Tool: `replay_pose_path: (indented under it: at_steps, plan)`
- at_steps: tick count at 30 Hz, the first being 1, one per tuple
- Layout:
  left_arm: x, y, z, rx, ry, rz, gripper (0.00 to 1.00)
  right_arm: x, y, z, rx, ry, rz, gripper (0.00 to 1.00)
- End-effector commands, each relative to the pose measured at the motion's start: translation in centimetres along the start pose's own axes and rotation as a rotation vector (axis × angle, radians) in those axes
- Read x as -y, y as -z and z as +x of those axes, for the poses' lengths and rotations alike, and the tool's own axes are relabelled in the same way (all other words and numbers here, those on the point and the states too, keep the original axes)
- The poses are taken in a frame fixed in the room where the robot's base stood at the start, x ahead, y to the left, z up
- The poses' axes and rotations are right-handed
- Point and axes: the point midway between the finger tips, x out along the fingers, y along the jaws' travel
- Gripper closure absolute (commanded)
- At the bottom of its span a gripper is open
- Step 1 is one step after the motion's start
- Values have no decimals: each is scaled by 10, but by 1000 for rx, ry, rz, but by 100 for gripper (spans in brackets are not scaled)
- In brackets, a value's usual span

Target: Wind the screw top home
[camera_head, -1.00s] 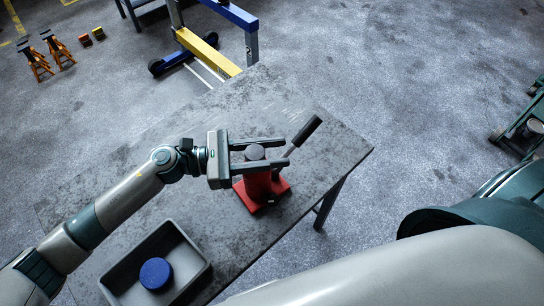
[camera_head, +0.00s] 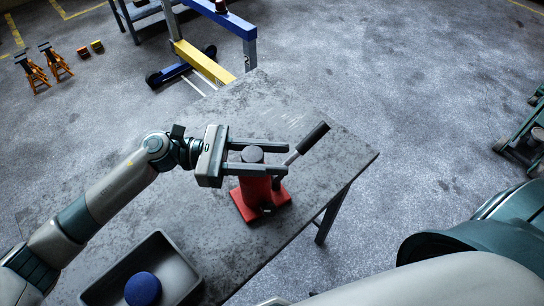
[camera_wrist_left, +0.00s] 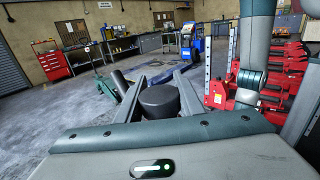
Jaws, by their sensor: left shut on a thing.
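The red bottle jack (camera_head: 262,197) stands upright on the grey worktable (camera_head: 310,182). Its dark grey round screw top (camera_head: 252,154) sits at the jack's upper end. My left gripper (camera_head: 286,158) reaches in from the left, with one finger on each side of the screw top, and is shut on it. In the left wrist view the dark round top (camera_wrist_left: 160,101) shows between the two fingers. The jack's lever with its black grip (camera_head: 313,138) slopes up to the right, close to the fingertips. My right gripper is not visible.
A grey tray (camera_head: 177,252) holding a blue round piece (camera_head: 142,289) lies at the table's near left. Beyond the table stands a blue and yellow frame (camera_head: 205,63). Orange stands (camera_head: 35,75) are on the floor at far left. The table's right part is clear.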

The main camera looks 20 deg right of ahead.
Motion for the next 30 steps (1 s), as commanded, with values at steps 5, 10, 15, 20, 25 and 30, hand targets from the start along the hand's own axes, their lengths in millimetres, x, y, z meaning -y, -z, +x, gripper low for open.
replay_pose_path:
  at_steps: [5, 10, 15, 20, 25, 30]
  plan:
    - [0, -4, 0, 5, 0, 4, 88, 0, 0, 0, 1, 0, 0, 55]
    - [-1, -4, 0, 5, -1, 4, 88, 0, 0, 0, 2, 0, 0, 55]
    - [-1, -4, 0, 5, -1, 4, 88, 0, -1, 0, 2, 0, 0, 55]
    - [-1, -4, 0, 5, -1, 4, 88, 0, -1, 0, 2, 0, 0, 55]
    - [-1, -4, 0, 5, -1, 4, 88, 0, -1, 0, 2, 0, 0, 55]
    - [-1, -4, 0, 5, -1, 4, 59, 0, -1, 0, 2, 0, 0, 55]
